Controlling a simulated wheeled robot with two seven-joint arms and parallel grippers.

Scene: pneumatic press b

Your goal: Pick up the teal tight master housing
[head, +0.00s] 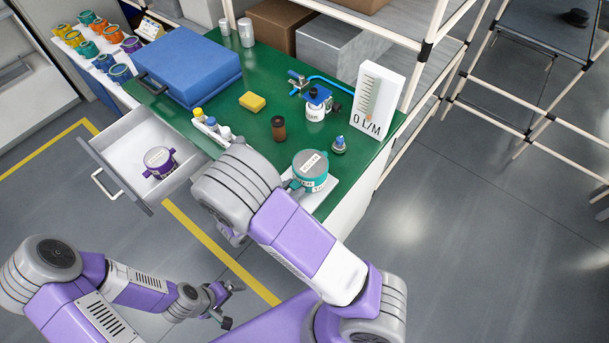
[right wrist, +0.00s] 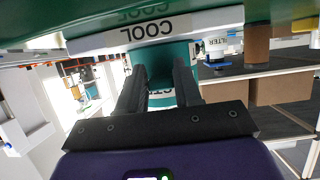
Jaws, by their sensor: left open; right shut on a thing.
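The teal housing (head: 311,172), with a pale label on its lid, stands upright on a white pad (head: 318,195) at the front edge of the green bench. In the right wrist view, which looks upside down, the teal body (right wrist: 163,98) shows between the dark fingers of my right gripper (right wrist: 158,70), which is shut on it. The pad's edge there reads COOL. My left gripper (head: 224,307) is open and empty, low over the floor, well away from the bench.
An open drawer (head: 125,155) with a purple housing (head: 159,160) juts out at left. On the bench are a blue case (head: 190,68), yellow sponge (head: 252,101), brown bottle (head: 278,128), small bottles (head: 212,125), a blue-topped device (head: 316,103) and a gauge board (head: 377,98).

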